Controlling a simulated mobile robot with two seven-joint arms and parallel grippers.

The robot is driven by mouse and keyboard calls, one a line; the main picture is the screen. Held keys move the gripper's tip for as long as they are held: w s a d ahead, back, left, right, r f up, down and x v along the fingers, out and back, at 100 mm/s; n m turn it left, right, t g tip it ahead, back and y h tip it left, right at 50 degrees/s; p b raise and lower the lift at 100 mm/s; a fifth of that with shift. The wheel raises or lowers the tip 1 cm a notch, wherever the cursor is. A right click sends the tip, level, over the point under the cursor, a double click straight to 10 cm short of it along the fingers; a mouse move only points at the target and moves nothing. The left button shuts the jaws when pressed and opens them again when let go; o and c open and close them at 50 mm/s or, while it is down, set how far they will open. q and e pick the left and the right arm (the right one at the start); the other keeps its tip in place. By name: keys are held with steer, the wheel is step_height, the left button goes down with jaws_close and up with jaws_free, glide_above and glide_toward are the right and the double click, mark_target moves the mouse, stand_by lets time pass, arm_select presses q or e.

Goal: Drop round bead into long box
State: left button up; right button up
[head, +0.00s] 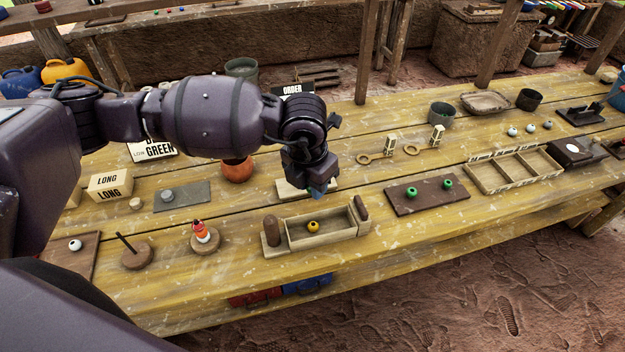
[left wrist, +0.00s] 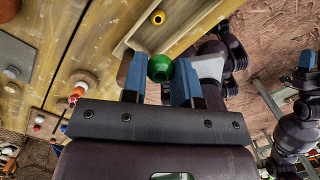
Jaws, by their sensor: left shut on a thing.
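My left gripper (head: 318,190) is above the table, just behind a long open wooden box (head: 345,232). In the left wrist view its blue fingers (left wrist: 160,82) are shut on a round green bead (left wrist: 160,68). The bead is apart from the box floor. My right gripper (left wrist: 307,60) seems to show small at the right edge of the wrist view, its opening unclear.
A dark board (head: 425,200) with two green beads lies right of the box. A divided wooden tray (head: 490,180) is farther right. A bead stack (head: 202,234) and a peg stand (head: 137,255) are left. An orange round pot (head: 237,170) stands behind.

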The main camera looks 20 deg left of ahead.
arm_select(q)
steer(key=o, duration=1)
steer(key=shift+r, duration=0.15)
steer(key=r, duration=0.7)
steer(key=s+r, duration=0.1)
steer(key=r, duration=0.2)
steer(key=shift+s+a+r, duration=0.1)
steer(key=shift+a+r, duration=0.15)
